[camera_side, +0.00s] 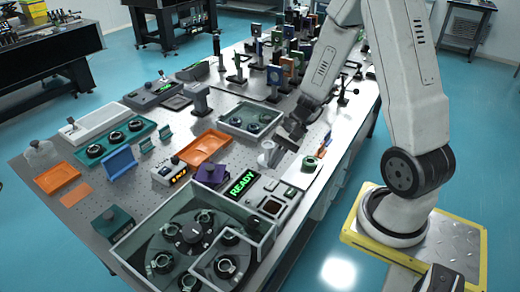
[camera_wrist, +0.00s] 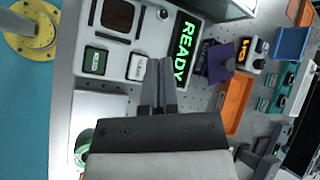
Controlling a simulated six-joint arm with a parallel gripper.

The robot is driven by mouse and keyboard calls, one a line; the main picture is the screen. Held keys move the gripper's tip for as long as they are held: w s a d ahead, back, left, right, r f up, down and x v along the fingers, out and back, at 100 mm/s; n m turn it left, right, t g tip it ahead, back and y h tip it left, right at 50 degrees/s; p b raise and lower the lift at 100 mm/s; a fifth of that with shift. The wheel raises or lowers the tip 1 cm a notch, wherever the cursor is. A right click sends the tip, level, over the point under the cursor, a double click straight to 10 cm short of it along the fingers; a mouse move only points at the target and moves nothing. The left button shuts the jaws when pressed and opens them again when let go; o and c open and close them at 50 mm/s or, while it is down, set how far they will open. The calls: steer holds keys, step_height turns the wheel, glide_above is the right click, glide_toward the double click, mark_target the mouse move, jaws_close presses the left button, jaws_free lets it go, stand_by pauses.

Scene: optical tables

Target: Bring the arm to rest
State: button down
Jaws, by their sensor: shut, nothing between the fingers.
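My arm reaches in from the right in the side view, over the perforated optical table (camera_side: 225,118). The fingers point toward the console with the green READY display (camera_wrist: 185,48), which also shows in the side view (camera_side: 241,184). The exact height of the fingertips above the table cannot be told.
Orange trays (camera_side: 204,147), a grey tray with round mounts (camera_side: 250,121) and a large grey-walled box (camera_side: 150,240) surround the gripper. Upright optics (camera_side: 275,75) crowd the table's far end. A yellow-edged base plate (camera_side: 455,240) stands at right.

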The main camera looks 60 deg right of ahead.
steer(key=s+a+r+n+h, duration=0.1)
steer(key=a+r+n+h, duration=0.3)
steer(key=n+h, duration=0.4)
steer(key=shift+s+a+r+n, duration=0.35)
steer(key=shift+a+n, duration=0.55)
steer(key=shift+n, duration=1.1)
